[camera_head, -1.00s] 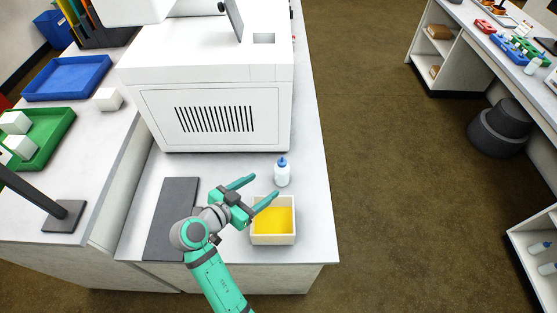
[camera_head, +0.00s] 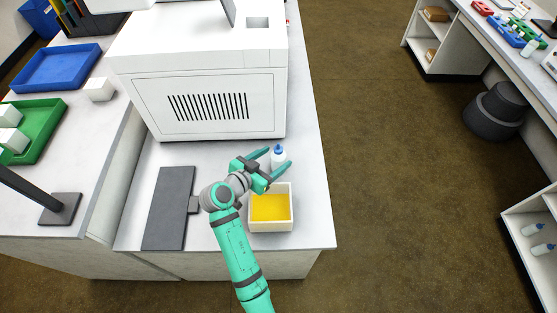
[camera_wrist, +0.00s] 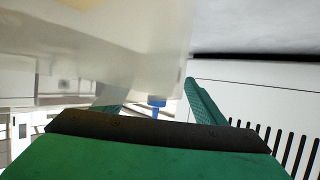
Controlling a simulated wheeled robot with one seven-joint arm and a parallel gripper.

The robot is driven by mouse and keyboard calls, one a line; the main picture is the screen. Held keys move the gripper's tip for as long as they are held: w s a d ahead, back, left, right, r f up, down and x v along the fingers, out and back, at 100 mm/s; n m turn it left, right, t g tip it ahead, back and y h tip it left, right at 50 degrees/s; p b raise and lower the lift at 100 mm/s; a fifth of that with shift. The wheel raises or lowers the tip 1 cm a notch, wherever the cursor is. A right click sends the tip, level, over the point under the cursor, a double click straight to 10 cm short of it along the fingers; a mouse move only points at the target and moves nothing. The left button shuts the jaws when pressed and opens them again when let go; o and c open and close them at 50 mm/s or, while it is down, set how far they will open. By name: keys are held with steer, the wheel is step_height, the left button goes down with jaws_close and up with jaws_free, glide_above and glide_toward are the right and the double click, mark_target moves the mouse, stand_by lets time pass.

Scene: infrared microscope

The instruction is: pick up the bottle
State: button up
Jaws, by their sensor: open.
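The bottle (camera_head: 279,157) is small and white with a blue cap. It stands on the bench top, between the large white instrument and the open box (camera_head: 271,229). My gripper (camera_head: 275,163) is open, its two teal fingers reaching toward the bottle, one on each side in the head view. Contact cannot be made out.
The box with yellow contents stands just in front of the bottle, close beneath my gripper. The white vented instrument (camera_head: 205,104) stands behind it. A dark flat plate (camera_head: 168,208) lies to the left. The bench's right edge is near.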

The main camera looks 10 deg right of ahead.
steer(key=shift+w+d+f, duration=0.15)
steer(key=shift+w+d, duration=0.2)
steer(key=shift+d, duration=0.05)
steer(key=shift+a, duration=0.2)
steer(key=c, duration=0.3)
steer(key=shift+s, duration=0.1)
steer(key=c, duration=0.5)
steer(key=shift+d, duration=0.1)
steer(key=c, duration=0.6)
steer(key=shift+o, duration=0.2)
steer(key=shift+d, duration=0.1)
